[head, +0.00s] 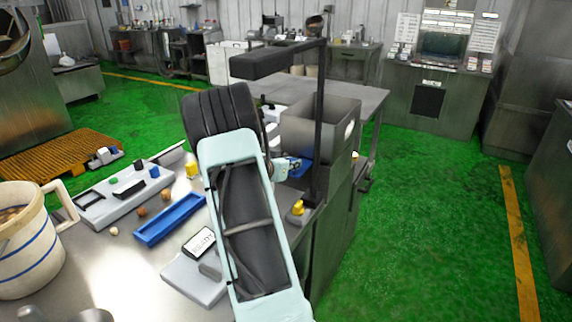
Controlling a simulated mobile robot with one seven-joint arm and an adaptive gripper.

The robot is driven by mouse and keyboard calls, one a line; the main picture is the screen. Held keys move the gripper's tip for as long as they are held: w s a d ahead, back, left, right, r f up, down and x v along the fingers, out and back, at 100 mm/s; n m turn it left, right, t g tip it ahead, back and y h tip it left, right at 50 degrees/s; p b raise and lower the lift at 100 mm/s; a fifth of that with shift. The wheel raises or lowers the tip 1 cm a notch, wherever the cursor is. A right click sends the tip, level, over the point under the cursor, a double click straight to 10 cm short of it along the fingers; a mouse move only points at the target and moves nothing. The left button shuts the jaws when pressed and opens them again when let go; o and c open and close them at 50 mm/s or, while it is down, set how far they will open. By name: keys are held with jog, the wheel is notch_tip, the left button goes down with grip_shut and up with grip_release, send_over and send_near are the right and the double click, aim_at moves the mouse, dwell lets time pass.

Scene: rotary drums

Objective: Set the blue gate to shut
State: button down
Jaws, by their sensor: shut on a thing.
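The blue gate (302,165) is a small blue piece low in front of the grey metal hopper (325,128), beside the foot of a black post. Only part of it shows, and its exact position is hard to read. My gripper (288,168) is at this blue piece, shut on it, mostly hidden behind my pale teal arm. The fingertips are too small and covered to see clearly.
A black post (320,120) with an overhanging arm stands close by. A yellow knob (297,208) sits at the bench edge. A blue tray (170,220), a labelled card (199,242) and a white bucket (25,245) are on the left. Green floor is clear at right.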

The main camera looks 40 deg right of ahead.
jog(key=shift+w+d+r, duration=0.1)
jog(key=shift+w+d, duration=0.05)
jog(key=shift+d, duration=0.35)
jog(key=shift+d+r, duration=0.1)
jog(key=shift+d, duration=0.05)
jog(key=c, duration=1.8)
grip_release()
jog(key=shift+d, duration=0.1)
jog(key=shift+o, duration=0.2)
jog(key=v, duration=1.2)
jog(key=shift+f, duration=0.25)
